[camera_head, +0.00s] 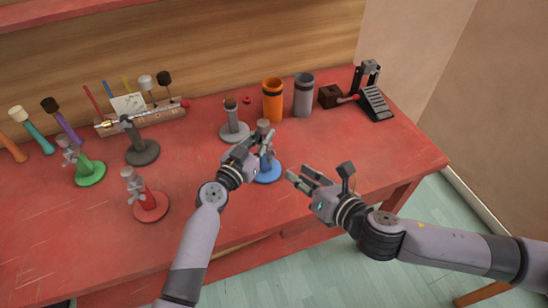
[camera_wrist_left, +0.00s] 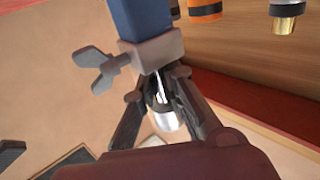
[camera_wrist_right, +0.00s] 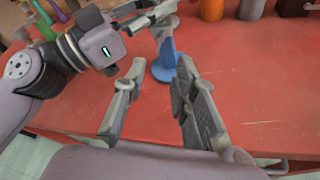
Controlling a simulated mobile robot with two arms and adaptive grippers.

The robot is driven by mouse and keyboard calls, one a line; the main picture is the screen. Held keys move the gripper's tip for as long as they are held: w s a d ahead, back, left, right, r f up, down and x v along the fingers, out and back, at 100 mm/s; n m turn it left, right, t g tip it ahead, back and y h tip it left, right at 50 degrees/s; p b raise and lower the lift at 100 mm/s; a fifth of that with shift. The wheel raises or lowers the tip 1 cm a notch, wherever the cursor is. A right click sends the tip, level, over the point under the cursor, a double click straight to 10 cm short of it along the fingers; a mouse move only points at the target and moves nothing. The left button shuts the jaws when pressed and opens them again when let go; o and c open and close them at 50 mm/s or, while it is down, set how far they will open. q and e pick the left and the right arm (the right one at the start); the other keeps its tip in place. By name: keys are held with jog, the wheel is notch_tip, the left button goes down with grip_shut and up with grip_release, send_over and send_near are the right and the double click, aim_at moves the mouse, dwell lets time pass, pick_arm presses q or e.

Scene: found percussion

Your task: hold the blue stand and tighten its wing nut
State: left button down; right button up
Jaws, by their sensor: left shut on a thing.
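The blue stand (camera_head: 267,174) stands upright near the middle of the red table, with a round blue base and a grey collar at its top. My left gripper (camera_head: 266,144) is shut on the upper part of the stand, by the collar. The left wrist view shows the blue post (camera_wrist_left: 145,18), the grey collar (camera_wrist_left: 157,50) and the wing nut (camera_wrist_left: 100,70) sticking out to the left, clear of the fingers. My right gripper (camera_head: 297,174) is open and empty, to the right of the stand. In the right wrist view the blue post (camera_wrist_right: 165,52) shows beyond its open fingers.
A grey stand (camera_head: 235,131), an orange cup (camera_head: 272,100) and a grey cup (camera_head: 303,96) are behind the blue stand. A red stand (camera_head: 149,205), green stand (camera_head: 89,173) and dark stand (camera_head: 142,151) are left. A pedal (camera_head: 374,100) stands back right. The table's front right is clear.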

aim_at(273, 158)
jog(key=x, duration=1.1)
jog(key=shift+w+a+f, duration=0.15)
jog(key=shift+w+f, duration=0.05)
jog(key=shift+w, duration=0.15)
jog(key=shift+c, duration=0.6)
grip_shut()
